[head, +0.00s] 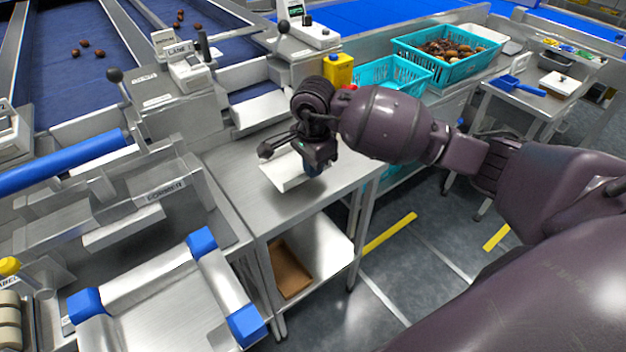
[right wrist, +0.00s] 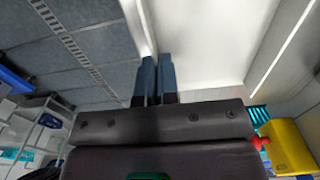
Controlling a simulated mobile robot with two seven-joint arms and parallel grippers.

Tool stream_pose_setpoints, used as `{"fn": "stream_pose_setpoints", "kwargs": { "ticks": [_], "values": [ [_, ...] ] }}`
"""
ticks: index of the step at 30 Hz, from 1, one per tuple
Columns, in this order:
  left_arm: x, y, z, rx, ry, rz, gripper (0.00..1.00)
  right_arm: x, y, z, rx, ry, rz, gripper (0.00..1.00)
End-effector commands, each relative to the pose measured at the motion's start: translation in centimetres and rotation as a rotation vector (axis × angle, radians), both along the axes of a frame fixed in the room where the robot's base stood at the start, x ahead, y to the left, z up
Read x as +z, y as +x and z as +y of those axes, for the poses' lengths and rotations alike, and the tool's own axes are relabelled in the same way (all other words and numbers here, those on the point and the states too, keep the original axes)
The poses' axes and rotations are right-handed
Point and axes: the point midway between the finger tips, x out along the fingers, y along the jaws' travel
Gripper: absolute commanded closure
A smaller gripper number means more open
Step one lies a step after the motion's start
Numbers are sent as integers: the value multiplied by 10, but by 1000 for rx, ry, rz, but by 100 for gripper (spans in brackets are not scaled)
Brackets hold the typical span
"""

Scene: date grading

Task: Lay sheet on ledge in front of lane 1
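A thin white sheet (head: 280,173) is above the steel table (head: 235,165) in the head view, partly hidden by my right gripper (head: 313,170). In the right wrist view, the fingers of my right gripper (right wrist: 157,65) are close together at the edge of a broad white surface (right wrist: 205,45), which looks like the sheet; they appear shut on it. Lane 1 is marked by a label (head: 180,47) on a grey control box behind and left of the table. I cannot clearly pick out the ledge in front of it. My left gripper is not in view.
Teal crates (head: 455,68) are at the back right, one filled with dates. A lever with a black knob (head: 115,76) rises beside the lane 1 box. A brown board (head: 290,272) lies on the lower shelf.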

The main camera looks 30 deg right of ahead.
Motion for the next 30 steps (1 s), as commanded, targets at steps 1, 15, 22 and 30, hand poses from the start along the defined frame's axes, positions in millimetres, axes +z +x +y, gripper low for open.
{"fn": "stream_pose_setpoints", "kwargs": {
  "ticks": [1, 15, 22, 30],
  "values": [
    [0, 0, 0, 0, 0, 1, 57, -2, 0, 0, 0, 1, 0, 100],
    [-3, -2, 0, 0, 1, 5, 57, -44, 0, 0, 1, 1, 0, 100],
    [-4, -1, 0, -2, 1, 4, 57, -45, 0, 0, 1, 0, 1, 100],
    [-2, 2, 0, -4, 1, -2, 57, -47, 0, 0, 0, 0, 0, 73]
  ]
}}
